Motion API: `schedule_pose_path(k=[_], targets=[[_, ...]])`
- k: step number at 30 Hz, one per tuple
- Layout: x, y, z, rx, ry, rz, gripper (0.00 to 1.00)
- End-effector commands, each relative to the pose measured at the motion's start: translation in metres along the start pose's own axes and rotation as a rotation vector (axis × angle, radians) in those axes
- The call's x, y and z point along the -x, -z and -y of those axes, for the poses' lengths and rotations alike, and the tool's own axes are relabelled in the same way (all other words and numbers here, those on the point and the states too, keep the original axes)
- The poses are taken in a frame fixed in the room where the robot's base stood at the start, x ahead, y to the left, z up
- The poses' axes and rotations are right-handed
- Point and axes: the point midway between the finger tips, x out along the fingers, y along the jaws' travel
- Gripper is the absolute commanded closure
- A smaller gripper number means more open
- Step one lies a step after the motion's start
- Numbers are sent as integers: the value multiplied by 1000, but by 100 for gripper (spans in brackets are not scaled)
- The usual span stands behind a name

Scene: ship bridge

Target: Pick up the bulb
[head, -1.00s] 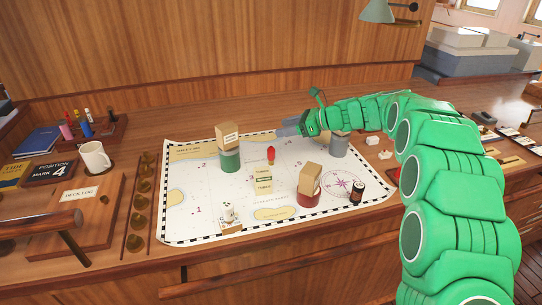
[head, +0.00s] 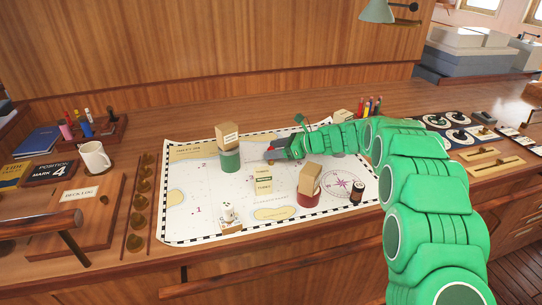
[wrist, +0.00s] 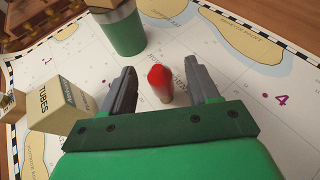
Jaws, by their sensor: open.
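The bulb (wrist: 159,78) is small and red with a pale lower part. In the wrist view it stands between the two fingers of my gripper (wrist: 163,85), with a gap on each side. My gripper is open and low over the chart. In the head view my gripper (head: 272,154) is at the bulb's place, and the bulb is mostly hidden, with only a hint of red at the fingertips.
The chart (head: 185,215) covers the desk. A green tin (head: 230,161) with a box on top stands just left of my gripper. A tubes carton (head: 264,182) is in front. A red tin (head: 308,198) with a box on it stands to the right.

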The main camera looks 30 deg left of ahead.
Motion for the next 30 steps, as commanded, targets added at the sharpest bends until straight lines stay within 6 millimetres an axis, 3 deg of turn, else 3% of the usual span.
schedule_pose_path(k=[6, 15, 26, 30], targets=[[-30, 3, -1, 1, -3, -2, 40], [-35, 2, -1, 0, -1, 0, 40], [-35, 2, -1, 0, -1, 0, 95], [-35, 2, -1, 0, -2, 0, 95]])
